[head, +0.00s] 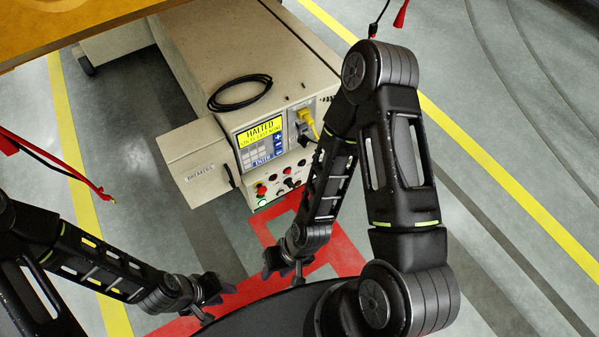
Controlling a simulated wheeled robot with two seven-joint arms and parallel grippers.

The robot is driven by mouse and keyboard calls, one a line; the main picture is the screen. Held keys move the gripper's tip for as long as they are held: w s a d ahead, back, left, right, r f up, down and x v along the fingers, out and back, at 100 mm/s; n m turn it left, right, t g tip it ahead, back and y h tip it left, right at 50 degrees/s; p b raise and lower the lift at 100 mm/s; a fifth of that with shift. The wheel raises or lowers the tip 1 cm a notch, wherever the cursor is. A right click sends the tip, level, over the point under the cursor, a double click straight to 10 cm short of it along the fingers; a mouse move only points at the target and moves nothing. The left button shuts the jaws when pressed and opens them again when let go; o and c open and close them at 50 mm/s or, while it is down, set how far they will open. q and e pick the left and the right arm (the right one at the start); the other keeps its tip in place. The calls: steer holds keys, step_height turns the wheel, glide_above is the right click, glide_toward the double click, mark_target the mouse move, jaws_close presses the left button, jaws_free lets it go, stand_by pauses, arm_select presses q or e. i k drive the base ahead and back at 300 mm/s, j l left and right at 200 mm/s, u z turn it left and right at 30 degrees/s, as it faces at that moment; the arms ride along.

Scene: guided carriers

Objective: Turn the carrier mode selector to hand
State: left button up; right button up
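The beige carrier (240,60) stands at the upper middle, its front control panel facing me. Its yellow display (260,132) reads HALTED on the top line. Below it is a row of small controls, including a red button (261,189), a lit green-white button (262,202) and a dark knob (291,182) that may be the mode selector. Its setting is too small to read. My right gripper (287,272) is below the panel, apart from it, and looks open and empty. My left gripper (212,300) is lower left, also apparently open and empty.
A beige flap labelled BREAKER (196,170) sticks out left of the panel. A black cable coil (240,93) lies on top; a yellow plug (308,122) sits at the panel's right. An orange-brown surface (60,25) is upper left. Red floor marking (345,255) surrounds clear floor.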

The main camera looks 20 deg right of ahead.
mark_target(288, 182)
steer(key=l+u, duration=0.2)
steer(key=l, duration=3.15)
steer(key=i+l, duration=0.1)
steer(key=l, duration=0.2)
steer(key=i, duration=0.45)
